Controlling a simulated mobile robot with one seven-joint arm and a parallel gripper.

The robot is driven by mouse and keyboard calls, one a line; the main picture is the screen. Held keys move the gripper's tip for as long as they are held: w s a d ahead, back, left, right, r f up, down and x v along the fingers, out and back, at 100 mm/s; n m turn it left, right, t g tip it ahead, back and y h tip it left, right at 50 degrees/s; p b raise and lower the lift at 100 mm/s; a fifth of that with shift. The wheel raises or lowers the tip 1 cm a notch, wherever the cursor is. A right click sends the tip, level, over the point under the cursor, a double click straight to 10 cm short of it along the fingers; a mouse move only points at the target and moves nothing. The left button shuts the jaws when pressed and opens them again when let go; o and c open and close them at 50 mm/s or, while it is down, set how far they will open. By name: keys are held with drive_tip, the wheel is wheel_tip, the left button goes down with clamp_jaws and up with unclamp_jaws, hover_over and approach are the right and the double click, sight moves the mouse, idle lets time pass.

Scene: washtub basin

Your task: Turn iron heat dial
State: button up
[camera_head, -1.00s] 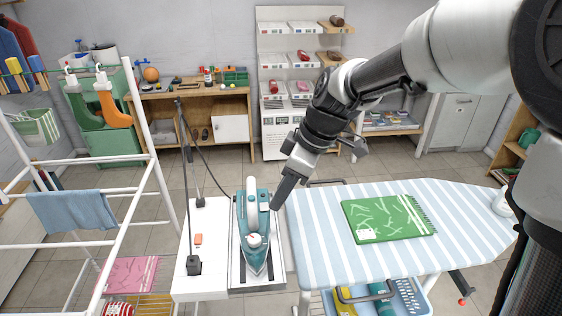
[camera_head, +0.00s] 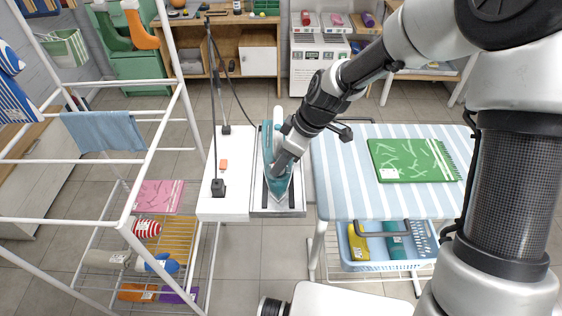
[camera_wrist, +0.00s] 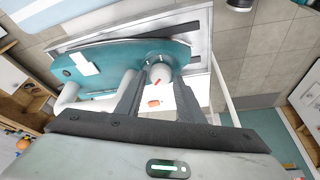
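The teal and white iron (camera_head: 268,141) rests on a metal tray (camera_head: 258,206) beside the ironing board. My gripper (camera_head: 276,173) is down at the iron and hides part of it in the head view. In the wrist view the iron (camera_wrist: 100,62) lies across the upper left. Its round white heat dial (camera_wrist: 158,73) with a red mark shows between the fingertips of my gripper (camera_wrist: 158,82). The fingers stand apart on either side of the dial, with small gaps visible. I cannot tell whether either finger touches it.
The striped ironing board (camera_head: 343,185) with a folded green cloth (camera_head: 412,160) is to the right. A white stand (camera_head: 232,207) with a cord pole is to the left. A white drying rack (camera_head: 150,160) fills the left side. A blue basket (camera_head: 350,264) sits below the board.

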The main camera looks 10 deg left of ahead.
drive_tip(key=shift+a+f, duration=0.15)
drive_tip(key=shift+f, duration=0.3)
drive_tip(key=shift+c, duration=0.3)
drive_tip(key=c, duration=0.7)
